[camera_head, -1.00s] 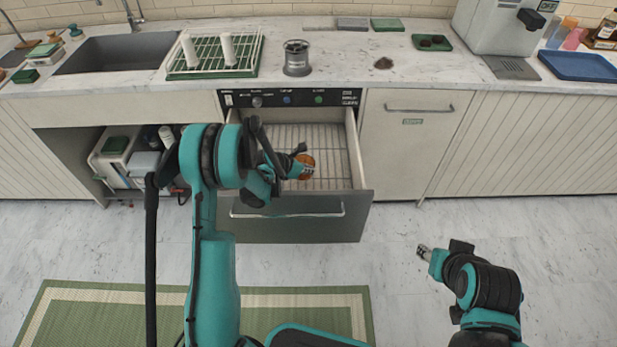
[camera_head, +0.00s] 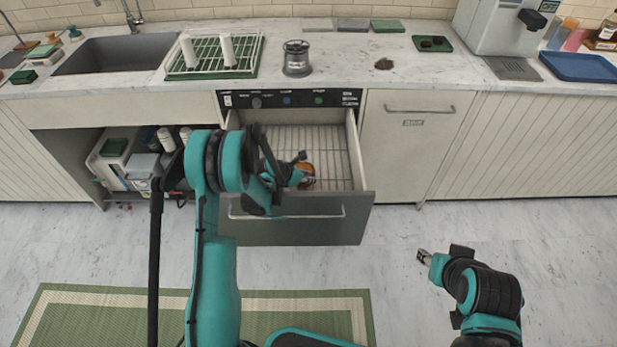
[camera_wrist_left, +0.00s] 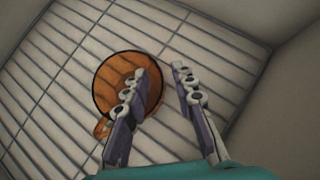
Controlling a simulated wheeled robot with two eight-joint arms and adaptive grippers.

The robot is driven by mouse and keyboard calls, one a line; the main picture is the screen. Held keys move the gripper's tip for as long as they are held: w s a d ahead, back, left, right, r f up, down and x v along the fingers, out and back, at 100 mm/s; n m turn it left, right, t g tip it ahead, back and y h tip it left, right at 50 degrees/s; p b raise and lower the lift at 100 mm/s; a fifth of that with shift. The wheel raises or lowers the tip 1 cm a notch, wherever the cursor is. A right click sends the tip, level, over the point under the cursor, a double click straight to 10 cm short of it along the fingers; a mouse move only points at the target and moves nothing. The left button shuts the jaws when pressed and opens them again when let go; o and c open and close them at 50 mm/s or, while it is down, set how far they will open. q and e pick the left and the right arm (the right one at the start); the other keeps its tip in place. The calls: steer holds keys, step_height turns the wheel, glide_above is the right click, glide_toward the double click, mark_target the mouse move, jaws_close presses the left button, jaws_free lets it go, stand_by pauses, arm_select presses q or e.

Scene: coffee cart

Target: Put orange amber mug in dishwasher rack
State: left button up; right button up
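The orange amber mug (camera_head: 308,170) is inside the open dishwasher drawer, on its wire rack (camera_head: 335,160). In the left wrist view the mug (camera_wrist_left: 112,78) is round, seen from above, with its handle toward the lower left. My left gripper (camera_wrist_left: 159,70) is open: one finger overlaps the mug, the other is right of its rim, with a gap between. I cannot tell whether the first finger touches it. In the head view the left gripper (camera_head: 302,168) is at the mug and partly covers it. My right gripper (camera_head: 424,257) is away over the floor, too small to read.
The drawer front (camera_head: 300,228) stands out from the cabinet, with side walls around the rack. The rack is otherwise clear where visible. Open shelving is on the left.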

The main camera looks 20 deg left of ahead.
arm_select(q)
steer(key=p+v, duration=0.4)
steer(key=v, duration=0.7)
steer(key=s+d+r+m+y, duration=0.1)
steer(key=s+d+r+m, duration=0.1)
steer(key=s+r+m, duration=0.45)
steer(key=s+d+r+m+y, duration=0.1)
steer(key=s+d+r+m, duration=0.25)
steer(key=r+m, duration=0.45)
steer(key=s+r+m+y, duration=0.1)
steer(key=s+r+m, duration=0.1)
steer(key=s+m, duration=0.5)
steer(key=s+r+m+y, duration=0.1)
steer(key=s+r+m, duration=0.2)
steer(key=s+m, duration=0.5)
steer(key=shift+s+d+r+y, duration=0.2)
steer(key=shift+s+y, duration=0.1)
steer(key=shift+s, duration=0.5)
steer(key=shift+m, duration=0.25)
